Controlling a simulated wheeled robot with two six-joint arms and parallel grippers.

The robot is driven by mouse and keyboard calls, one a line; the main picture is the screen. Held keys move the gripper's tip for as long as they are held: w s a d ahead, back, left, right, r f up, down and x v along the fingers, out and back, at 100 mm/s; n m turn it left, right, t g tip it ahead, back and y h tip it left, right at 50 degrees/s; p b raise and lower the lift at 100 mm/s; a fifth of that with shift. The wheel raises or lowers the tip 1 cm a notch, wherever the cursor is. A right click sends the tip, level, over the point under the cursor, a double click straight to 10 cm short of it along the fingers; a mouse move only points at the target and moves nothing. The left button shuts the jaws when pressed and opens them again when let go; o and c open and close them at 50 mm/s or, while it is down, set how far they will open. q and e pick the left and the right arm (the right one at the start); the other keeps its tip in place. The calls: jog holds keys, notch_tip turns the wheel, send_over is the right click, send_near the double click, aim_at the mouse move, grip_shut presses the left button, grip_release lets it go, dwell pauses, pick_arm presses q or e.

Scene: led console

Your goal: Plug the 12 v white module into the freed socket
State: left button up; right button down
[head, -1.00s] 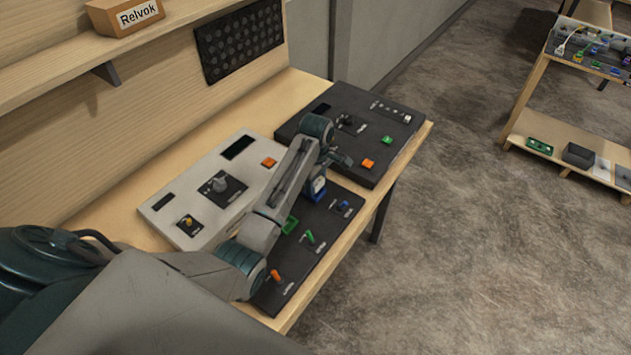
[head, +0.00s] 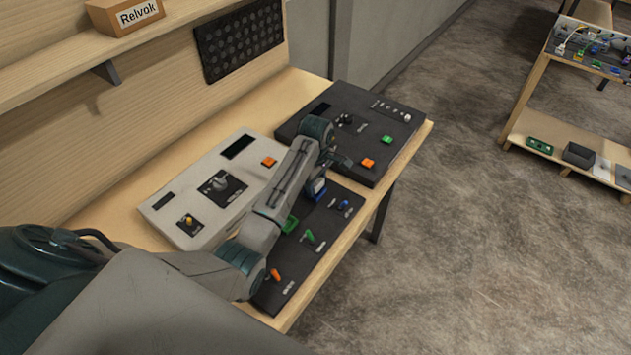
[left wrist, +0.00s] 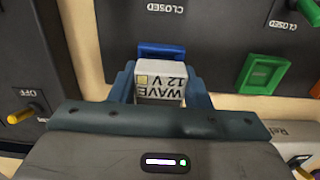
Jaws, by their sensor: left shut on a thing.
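In the left wrist view, my left gripper (left wrist: 160,86) is shut on a white module (left wrist: 160,93) whose label reads "WAVE 12 V", upside down here. Its fingers press on the module's two sides. A blue piece (left wrist: 175,51) sits just beyond the module, by the edge of a dark panel; I cannot tell whether the module touches it or enters a socket. In the head view my left arm reaches over the dark console (head: 322,224), with its gripper (head: 318,180) above the blue part (head: 317,194). The wrist hides most of the module there.
A green block (head: 290,225) and green, orange and blue switches are on the near console. A pale console (head: 165,215) lies left, and another dark console (head: 385,160) stands behind. A shelf holds a "Relvok" box (head: 125,14). Floor on the right is open, with a rack (head: 520,125) beyond.

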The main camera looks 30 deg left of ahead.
pick_arm(q)
jog(key=shift+f, duration=0.3)
dwell(0.5)
